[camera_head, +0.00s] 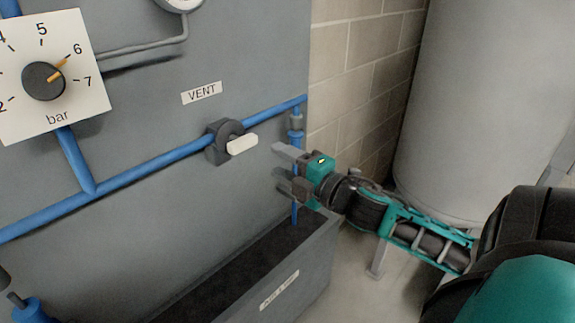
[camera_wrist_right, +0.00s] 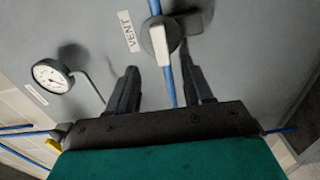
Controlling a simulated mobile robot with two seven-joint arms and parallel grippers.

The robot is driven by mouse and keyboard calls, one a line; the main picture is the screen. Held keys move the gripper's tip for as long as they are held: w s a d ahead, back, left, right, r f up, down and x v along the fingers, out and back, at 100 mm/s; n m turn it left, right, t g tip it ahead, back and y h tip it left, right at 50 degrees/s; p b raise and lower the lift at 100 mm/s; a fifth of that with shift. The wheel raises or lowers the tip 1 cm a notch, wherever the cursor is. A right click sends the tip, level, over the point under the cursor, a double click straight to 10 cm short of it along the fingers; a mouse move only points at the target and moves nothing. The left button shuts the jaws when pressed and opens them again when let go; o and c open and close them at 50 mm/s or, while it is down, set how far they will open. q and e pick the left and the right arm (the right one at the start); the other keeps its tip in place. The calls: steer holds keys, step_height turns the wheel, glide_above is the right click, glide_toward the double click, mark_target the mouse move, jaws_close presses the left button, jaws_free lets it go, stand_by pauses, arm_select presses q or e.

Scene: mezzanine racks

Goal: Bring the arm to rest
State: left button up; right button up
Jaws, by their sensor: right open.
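My right gripper (camera_head: 281,167) is at the centre right of the head view, just right of the vent valve. Its two fingers are apart with nothing between them. In the right wrist view the open fingers (camera_wrist_right: 160,82) point at the grey panel. The vent valve's pale handle (camera_head: 242,144) lies a little left of the fingers in the head view. The handle (camera_wrist_right: 164,44) also shows beyond the fingertips in the wrist view, apart from them. My right arm (camera_head: 425,238) reaches in from the lower right. My left gripper is not in view.
A grey panel (camera_head: 160,120) carries blue pipes, a VENT label (camera_head: 201,93) and a bar dial (camera_head: 43,81) pointing near 6. A grey trough (camera_head: 300,285) stands below. A large grey tank (camera_head: 475,100) is at the right. A round gauge (camera_wrist_right: 52,76) shows in the wrist view.

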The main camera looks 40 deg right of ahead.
steer(key=shift+s, duration=0.5)
steer(key=s+a+f+m+g, duration=0.1)
steer(key=s+a+f+m, duration=0.15)
steer(key=f, duration=0.35)
steer(key=s+a+f+m+g, duration=0.1)
steer(key=a+f+m+g, duration=0.1)
steer(key=f+m, duration=0.25)
steer(key=s+a+f+m+g, duration=0.1)
steer(key=s+a+f+m, duration=0.1)
steer(key=f, duration=0.4)
steer(key=s+a+f+m+g, duration=0.1)
steer(key=s+a+f+m, duration=0.2)
steer(key=a, duration=0.3)
steer(key=s+a+f+m+g+y, duration=0.1)
steer(key=s+a+f+m+g, duration=0.1)
steer(key=s+a+f+m, duration=0.2)
step_height(320, 180, down, 2)
steer(key=a, duration=0.2)
steer(key=shift+a+f, duration=0.2)
steer(key=shift+a, duration=0.1)
